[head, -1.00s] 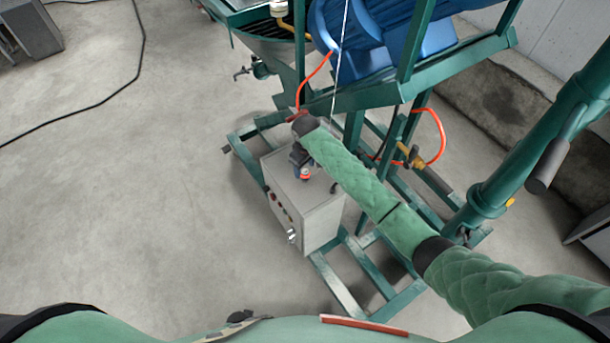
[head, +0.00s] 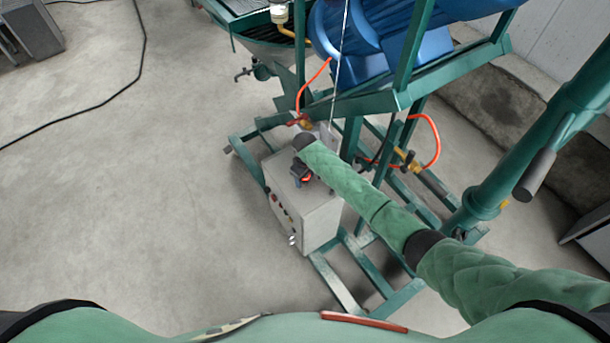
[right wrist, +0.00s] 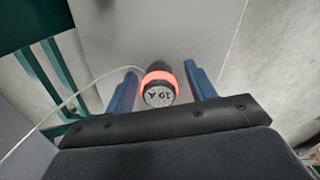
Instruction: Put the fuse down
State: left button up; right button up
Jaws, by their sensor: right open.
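The fuse (right wrist: 160,90) is a short black cylinder with a bright red ring and "10 A" on its end face. In the right wrist view it is between the two blue fingers of my right gripper (right wrist: 162,82), with a gap on each side. In the head view the gripper (head: 299,168) is over the top of the grey control box (head: 318,218), and the red of the fuse (head: 306,179) shows beside it. My right gripper is open. The wrist partly hides the fuse from above, and its contact with the box is not clear. My left gripper is out of view.
A green steel frame (head: 365,268) surrounds the box, with a blue motor (head: 370,45) above. Orange hoses (head: 434,145) and a thin pale cable (head: 342,70) are near my right forearm.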

jog(key=shift+f, duration=0.45)
jog(key=c, duration=1.1)
jog(key=shift+c, duration=0.2)
